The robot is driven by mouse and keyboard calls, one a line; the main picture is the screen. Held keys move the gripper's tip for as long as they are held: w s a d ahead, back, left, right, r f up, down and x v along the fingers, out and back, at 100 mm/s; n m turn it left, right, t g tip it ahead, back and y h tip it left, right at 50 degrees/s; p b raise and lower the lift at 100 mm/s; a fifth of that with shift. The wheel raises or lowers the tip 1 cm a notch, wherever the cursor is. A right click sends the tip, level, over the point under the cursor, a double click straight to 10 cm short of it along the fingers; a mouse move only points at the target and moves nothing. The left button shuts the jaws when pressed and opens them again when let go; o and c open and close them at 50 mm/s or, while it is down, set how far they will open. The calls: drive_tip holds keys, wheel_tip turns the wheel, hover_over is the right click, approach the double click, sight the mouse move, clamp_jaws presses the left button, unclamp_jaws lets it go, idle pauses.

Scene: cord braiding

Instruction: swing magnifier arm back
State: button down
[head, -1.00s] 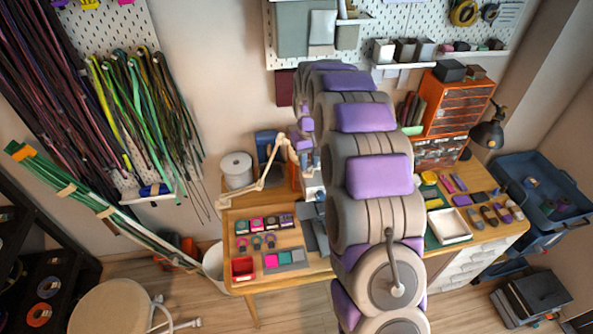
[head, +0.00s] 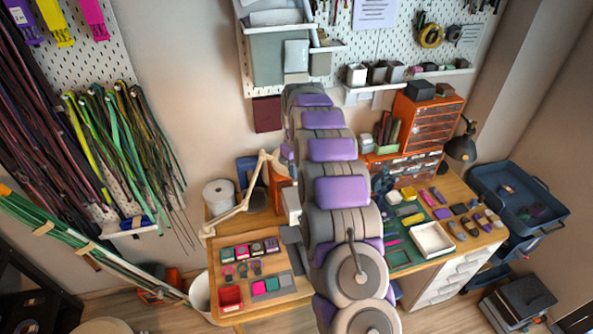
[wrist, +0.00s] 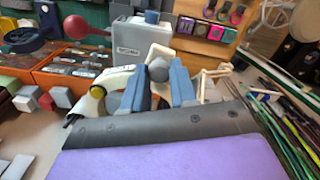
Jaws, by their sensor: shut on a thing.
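The cream magnifier arm (head: 246,200) rises from the left end of the workbench, bends at an elbow and runs toward my arm. Its far end is hidden behind my arm in the head view. In the wrist view my gripper (wrist: 158,90) has two blue fingers closed around a grey rounded knob (wrist: 158,71), with cream pieces close behind it. I take the knob to be part of the magnifier, but its lens is not clear to see. A cream jointed frame (wrist: 214,78) stands to the right of the fingers.
A white spool (head: 218,196) stands by the magnifier's base. Hanging cords (head: 125,140) fill the left wall. A black lamp (head: 461,147) is at the right.

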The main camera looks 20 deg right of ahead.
drive_tip(key=c, duration=0.9)
unclamp_jaws()
drive_tip(key=shift+r, duration=0.1)
drive_tip(key=shift+w+r+p, duration=0.1)
drive_tip(key=shift+r+p, duration=2)
drive_tip(key=shift+r, duration=6.5)
